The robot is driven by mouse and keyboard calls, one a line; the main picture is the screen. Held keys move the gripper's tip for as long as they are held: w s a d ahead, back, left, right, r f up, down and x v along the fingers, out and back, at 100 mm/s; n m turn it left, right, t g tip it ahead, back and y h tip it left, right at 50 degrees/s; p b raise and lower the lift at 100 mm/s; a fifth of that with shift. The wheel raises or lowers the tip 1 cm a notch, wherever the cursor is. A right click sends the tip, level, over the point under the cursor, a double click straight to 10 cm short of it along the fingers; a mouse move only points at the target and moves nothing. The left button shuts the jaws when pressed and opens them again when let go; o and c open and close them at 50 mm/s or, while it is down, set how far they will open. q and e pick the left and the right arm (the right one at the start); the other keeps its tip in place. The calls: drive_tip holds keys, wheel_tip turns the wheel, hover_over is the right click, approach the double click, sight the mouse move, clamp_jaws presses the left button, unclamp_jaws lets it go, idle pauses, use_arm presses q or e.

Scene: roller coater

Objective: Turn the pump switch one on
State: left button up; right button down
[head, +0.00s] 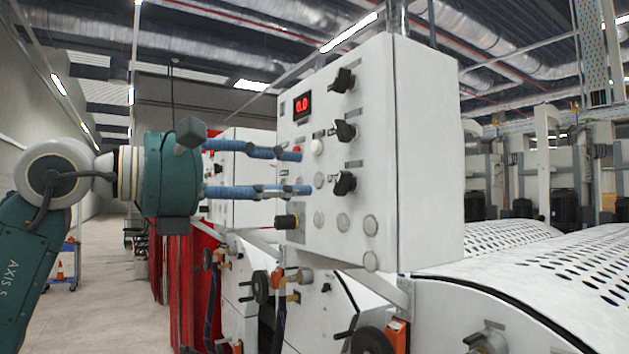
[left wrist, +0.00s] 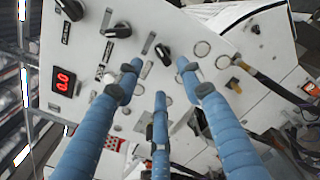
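A white control panel (head: 430,150) carries three black rotary switches in a column: the top one (head: 342,79), the middle one (head: 343,131) and the lowest one (head: 344,183). Their labels are too small to read, so I cannot tell which is pump switch one. My left gripper (head: 303,172) has its blue fingers spread and empty, pointing at the panel's front, left of the lowest switch. In the left wrist view, the lowest switch (left wrist: 164,54) shows just beyond the spread fingertips, and I cannot tell whether they touch the panel. My right gripper is not in view.
A red display (head: 302,106) on the panel reads 0.0. White perforated machine covers (head: 560,260) lie to the right. The floor (head: 105,290) on the left is largely clear.

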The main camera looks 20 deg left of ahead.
use_arm(q)
drive_tip(key=shift+v, duration=2)
